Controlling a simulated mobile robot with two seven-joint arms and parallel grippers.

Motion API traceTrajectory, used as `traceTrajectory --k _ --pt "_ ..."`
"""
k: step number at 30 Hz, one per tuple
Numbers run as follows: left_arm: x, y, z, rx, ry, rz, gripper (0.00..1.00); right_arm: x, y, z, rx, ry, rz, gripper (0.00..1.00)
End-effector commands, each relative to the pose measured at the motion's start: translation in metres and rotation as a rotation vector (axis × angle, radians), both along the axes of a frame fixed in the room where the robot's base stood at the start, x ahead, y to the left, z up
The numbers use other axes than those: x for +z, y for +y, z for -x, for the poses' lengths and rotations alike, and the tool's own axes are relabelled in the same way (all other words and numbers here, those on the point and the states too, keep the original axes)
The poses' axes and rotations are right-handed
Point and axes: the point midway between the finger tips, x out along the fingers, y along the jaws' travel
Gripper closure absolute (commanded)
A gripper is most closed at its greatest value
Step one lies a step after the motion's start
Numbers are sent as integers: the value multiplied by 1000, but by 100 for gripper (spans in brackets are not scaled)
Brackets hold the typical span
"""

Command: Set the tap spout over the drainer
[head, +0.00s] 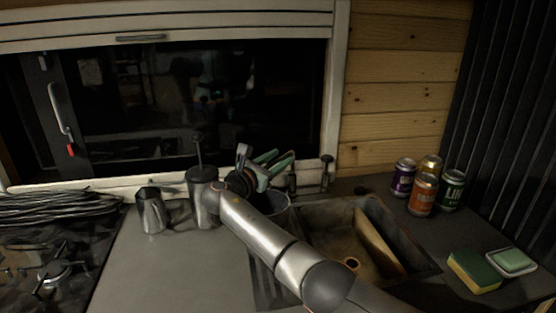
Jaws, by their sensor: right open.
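My right arm reaches in from the bottom right across the sink's left side. A dark upright fitting with a rounded top (327,170) stands behind the sink (365,221) and looks like part of the tap. A shorter dark post (292,184) stands left of it. I cannot make out the spout or its direction. The ribbed drainer (262,287) lies left of the sink, partly hidden by my arm. My left gripper is out of view.
Several cans (425,194), a sponge (474,271) and a soap dish (511,262) are on the right. A hob (55,271) is far left. The front-left counter is clear.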

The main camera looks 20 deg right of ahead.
Motion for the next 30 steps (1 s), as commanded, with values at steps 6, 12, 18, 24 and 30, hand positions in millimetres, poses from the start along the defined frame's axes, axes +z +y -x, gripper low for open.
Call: traceTrajectory --k 6,12,18,24,30 --pt "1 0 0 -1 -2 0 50 0 3 1 2 1 1 54" --pt "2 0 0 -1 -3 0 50 0 25 13 5 0 -1 54" --pt "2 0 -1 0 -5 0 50 -1 64 36 6 -1 -2 54" --pt "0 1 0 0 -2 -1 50 0 94 55 2 0 -1 54" --pt "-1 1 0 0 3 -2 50 0 107 63 1 0 0 54"
